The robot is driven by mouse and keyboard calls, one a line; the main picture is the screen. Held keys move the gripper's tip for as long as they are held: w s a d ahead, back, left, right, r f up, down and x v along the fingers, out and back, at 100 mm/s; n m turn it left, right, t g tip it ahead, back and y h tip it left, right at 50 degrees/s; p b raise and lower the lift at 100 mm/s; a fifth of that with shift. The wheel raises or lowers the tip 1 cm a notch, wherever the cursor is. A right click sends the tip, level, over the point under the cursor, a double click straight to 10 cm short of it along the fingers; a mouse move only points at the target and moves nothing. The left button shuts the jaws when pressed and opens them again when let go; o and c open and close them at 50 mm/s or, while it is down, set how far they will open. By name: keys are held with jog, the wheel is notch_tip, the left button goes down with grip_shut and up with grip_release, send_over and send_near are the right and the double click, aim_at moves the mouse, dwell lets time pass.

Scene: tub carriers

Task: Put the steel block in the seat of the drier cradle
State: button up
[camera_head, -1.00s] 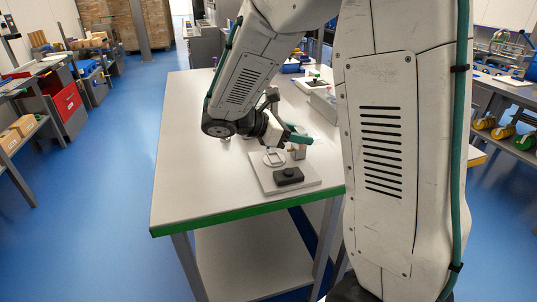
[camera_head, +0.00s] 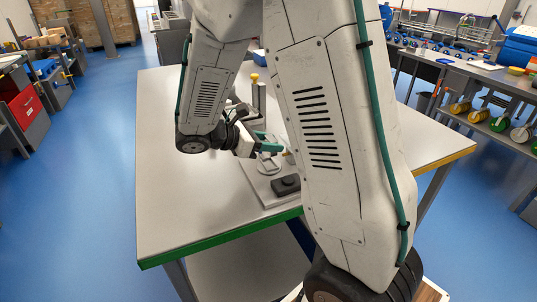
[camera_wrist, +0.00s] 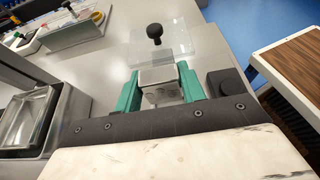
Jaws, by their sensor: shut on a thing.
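My gripper (camera_wrist: 160,80) has two green fingers, shut on a steel block (camera_wrist: 161,88), a grey box-shaped piece that shows between them in the wrist view. In the head view my gripper (camera_head: 268,145) is low over a pale plate (camera_head: 268,198) on the table. A light frame-like fixture (camera_head: 268,166) stands on that plate under the fingers; I cannot tell whether it is the drier cradle or whether the block touches it. A clear plate with a black knob (camera_wrist: 154,32) lies beyond the fingertips in the wrist view. The seat is not clearly visible.
A black block (camera_head: 286,185) sits on the pale plate, close to the right finger in the wrist view (camera_wrist: 228,84). A metal tub (camera_wrist: 70,112) stands at left there. A post with a yellow top (camera_head: 256,92) rises behind my gripper. The table's left part is clear.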

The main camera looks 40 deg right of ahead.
aim_at(269, 154)
notch_tip(269, 154, down, 4)
jog(key=shift+r, duration=0.2)
jog(key=shift+f, duration=0.2)
jog(key=shift+c, duration=1.1)
jog(key=o, duration=1.3)
jog(key=v, duration=1.2)
